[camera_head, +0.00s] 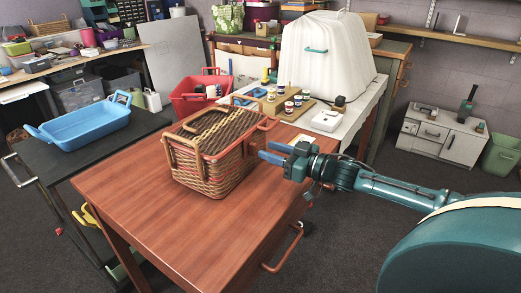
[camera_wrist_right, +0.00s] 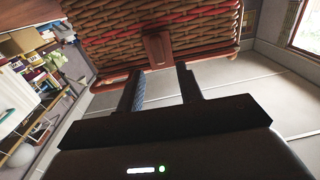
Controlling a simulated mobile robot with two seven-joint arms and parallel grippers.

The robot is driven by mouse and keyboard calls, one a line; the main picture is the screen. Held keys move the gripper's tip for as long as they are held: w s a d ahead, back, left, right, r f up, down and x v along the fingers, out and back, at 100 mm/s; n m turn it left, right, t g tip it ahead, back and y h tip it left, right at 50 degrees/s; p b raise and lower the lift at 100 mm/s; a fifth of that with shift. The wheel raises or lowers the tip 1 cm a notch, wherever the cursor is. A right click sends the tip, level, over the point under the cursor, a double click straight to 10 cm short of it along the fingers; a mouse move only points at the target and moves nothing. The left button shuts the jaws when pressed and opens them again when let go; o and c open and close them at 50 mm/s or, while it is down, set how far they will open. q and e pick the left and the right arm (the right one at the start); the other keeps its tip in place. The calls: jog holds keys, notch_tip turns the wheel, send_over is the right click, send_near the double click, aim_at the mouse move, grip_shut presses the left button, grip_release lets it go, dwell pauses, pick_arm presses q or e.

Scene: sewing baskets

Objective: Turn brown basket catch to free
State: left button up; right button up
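The brown wicker basket (camera_head: 212,168) stands upright on the reddish wooden table, its lid down. In the right wrist view the basket's woven side (camera_wrist_right: 195,22) fills the top, with a small brown catch (camera_wrist_right: 157,47) at its lower edge. My right gripper (camera_head: 268,152) is just right of the basket in the head view, its fingers pointing at the basket's side. In the wrist view the right gripper (camera_wrist_right: 161,74) is open and empty, the catch beyond the gap between its fingertips, apparently not touched. My left gripper is not in view.
The wooden table (camera_head: 150,218) is bare in front of the basket. A side handle (camera_head: 283,248) juts from its right edge. A blue tray (camera_head: 84,126) sits on a dark cart at left. A red crate (camera_head: 196,95) and a white table with small jars (camera_head: 290,107) stand behind.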

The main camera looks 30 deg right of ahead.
aim_at(256, 146)
jog(key=shift+x, duration=1.95)
grip_shut()
